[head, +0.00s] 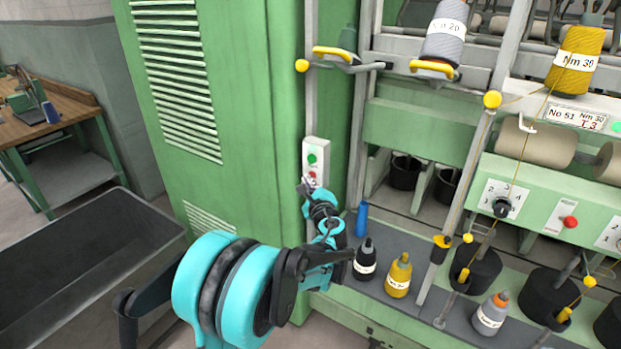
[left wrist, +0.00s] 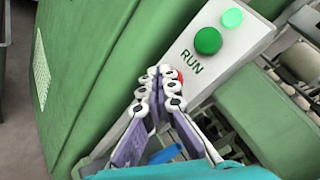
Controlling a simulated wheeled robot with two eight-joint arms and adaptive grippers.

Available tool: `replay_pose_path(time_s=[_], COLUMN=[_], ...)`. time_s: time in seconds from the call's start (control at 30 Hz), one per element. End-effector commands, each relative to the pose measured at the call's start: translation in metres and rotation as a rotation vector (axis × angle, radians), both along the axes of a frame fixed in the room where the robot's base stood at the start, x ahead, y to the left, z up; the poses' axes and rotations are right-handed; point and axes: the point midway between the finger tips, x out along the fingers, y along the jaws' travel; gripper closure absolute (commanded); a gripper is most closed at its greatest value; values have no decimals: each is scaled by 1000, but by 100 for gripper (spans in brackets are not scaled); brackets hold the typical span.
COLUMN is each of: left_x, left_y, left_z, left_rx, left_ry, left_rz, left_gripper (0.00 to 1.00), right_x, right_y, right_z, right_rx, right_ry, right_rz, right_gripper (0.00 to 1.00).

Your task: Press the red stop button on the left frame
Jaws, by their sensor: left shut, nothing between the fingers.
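A white control box (head: 316,152) is mounted on the post beside the green cabinet, with a green button (head: 312,159) above and a red button (head: 312,174) below. In the left wrist view the box (left wrist: 225,62) shows a green button (left wrist: 208,41) marked RUN and a lit green lamp (left wrist: 232,18). A sliver of the red button (left wrist: 179,76) shows behind my fingertips. My left gripper (head: 307,183) is shut and empty, its tips at the lower part of the box; it also shows in the left wrist view (left wrist: 165,72). Whether the tips touch the button cannot be told. My right gripper is out of view.
A green cabinet (head: 235,100) stands left of the box. Another red button (head: 570,222) sits on the machine at right. A grey bin (head: 80,250) is at lower left.

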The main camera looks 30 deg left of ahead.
Motion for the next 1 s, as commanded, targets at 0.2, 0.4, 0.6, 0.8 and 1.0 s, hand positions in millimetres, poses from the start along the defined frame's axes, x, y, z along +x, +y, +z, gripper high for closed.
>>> replay_pose_path(time_s=[0.2, 0.4, 0.6, 0.8, 1.0], left_x=[3, 3, 1, -9, -16], left_y=[-1, -1, 0, 1, 1], left_z=[0, 0, 0, 0, -1], left_rx=[0, 0, 0, 0, 0], left_ry=[0, 0, 0, 0, 0], left_rz=[-1, -1, -1, -1, 0], left_gripper=[100, 100, 100, 100, 100], right_x=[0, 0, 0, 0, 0], right_y=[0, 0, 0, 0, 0], right_z=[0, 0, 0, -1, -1], right_rx=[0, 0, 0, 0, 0], right_ry=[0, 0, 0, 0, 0], right_rz=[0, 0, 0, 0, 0], right_gripper=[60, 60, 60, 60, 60])
